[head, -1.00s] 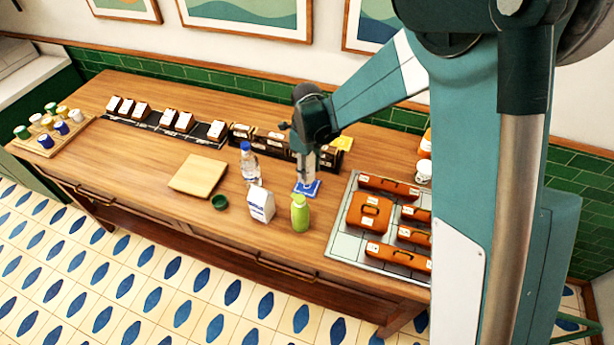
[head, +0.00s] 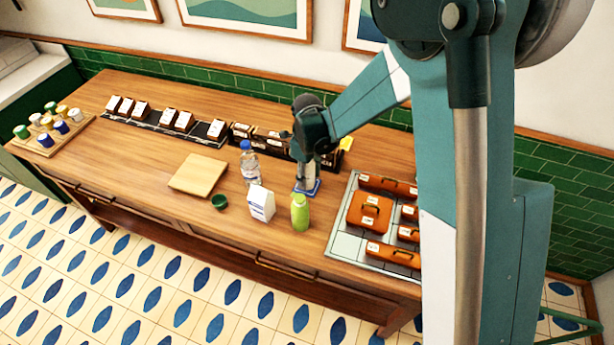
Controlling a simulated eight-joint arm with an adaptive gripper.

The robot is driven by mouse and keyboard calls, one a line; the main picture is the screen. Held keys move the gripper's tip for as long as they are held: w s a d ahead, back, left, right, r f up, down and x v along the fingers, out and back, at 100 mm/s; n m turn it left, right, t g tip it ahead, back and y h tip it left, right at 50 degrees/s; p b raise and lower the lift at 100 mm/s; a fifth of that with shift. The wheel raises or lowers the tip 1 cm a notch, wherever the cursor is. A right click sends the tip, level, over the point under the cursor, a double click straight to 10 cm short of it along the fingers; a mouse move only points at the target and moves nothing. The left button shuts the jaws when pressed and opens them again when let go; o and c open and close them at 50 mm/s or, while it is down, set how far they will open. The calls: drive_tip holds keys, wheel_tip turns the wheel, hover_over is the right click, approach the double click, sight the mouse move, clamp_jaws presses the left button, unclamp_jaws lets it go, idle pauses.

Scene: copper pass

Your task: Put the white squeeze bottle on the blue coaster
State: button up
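The blue coaster (head: 314,190) lies flat on the wooden counter, left of the grey tray. My gripper (head: 306,168) points down right over it. A pale, narrow upright shape between the fingers looks like the white squeeze bottle (head: 306,180); my gripper appears shut on it. Its lower end is at the coaster, covering most of it. At this size I cannot tell whether it touches the coaster.
A clear blue-capped bottle (head: 249,163), a white carton (head: 261,203) and a green bottle (head: 300,212) stand close by on the left and front. Dark boxes (head: 272,141) are behind. A grey tray (head: 346,243) with orange cases is right. A board (head: 199,175) lies left.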

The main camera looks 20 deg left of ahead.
drive_tip(key=shift+o, duration=1)
drive_tip(key=shift+r, duration=0.25)
drive_tip(key=shift+r, duration=5.95)
